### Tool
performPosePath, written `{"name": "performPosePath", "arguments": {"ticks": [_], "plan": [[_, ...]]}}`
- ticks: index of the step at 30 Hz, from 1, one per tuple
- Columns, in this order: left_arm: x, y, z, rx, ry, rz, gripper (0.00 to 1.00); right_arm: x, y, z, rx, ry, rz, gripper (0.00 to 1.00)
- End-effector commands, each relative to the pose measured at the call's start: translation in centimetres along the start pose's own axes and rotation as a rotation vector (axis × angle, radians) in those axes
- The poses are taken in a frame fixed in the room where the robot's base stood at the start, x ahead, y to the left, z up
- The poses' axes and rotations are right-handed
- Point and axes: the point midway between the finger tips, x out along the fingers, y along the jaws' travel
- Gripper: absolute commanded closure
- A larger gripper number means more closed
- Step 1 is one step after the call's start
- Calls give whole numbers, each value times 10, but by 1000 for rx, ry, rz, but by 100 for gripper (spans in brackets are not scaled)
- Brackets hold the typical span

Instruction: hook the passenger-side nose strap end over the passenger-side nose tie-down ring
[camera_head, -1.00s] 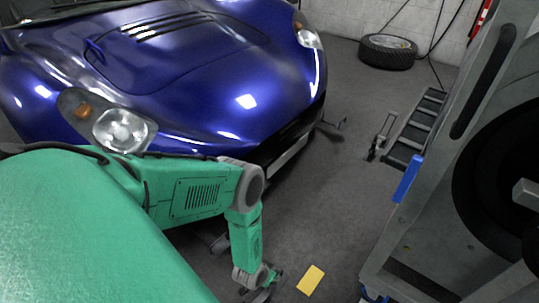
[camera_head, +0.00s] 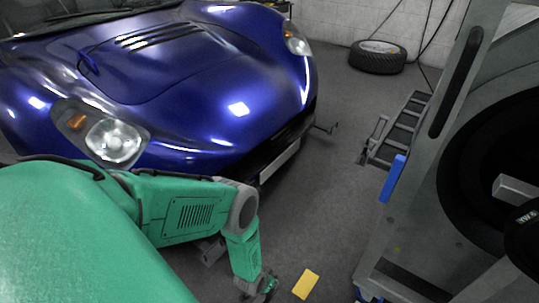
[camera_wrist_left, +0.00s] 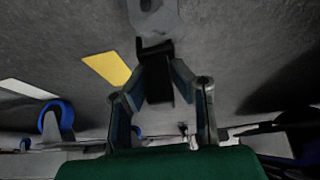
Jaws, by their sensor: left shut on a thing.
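I take this to be the strap end. In the head view my left gripper (camera_head: 262,287) is low over the floor, in front of the blue car (camera_head: 215,95), and what it holds is too small to make out. A thin dark fitting (camera_head: 326,129) sticks out at the far side of the car's nose. I cannot tell which part is the tie-down ring. My right gripper is not in view.
A yellow plate (camera_head: 306,284) lies on the floor beside my left gripper. A grey machine frame (camera_head: 420,210) with a blue handle (camera_head: 393,178) stands at right. A ladder-like rack (camera_head: 398,132) and a tyre (camera_head: 377,57) lie behind. The floor between car and frame is clear.

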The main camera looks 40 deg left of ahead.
Motion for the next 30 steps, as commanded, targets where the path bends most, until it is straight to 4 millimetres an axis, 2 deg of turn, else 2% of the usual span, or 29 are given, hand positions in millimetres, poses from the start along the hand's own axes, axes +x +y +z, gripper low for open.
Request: {"name": "performPosePath", "arguments": {"ticks": [30], "plan": [[-9, 0, -6, -2, 0, 3, 100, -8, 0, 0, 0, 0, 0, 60]]}}
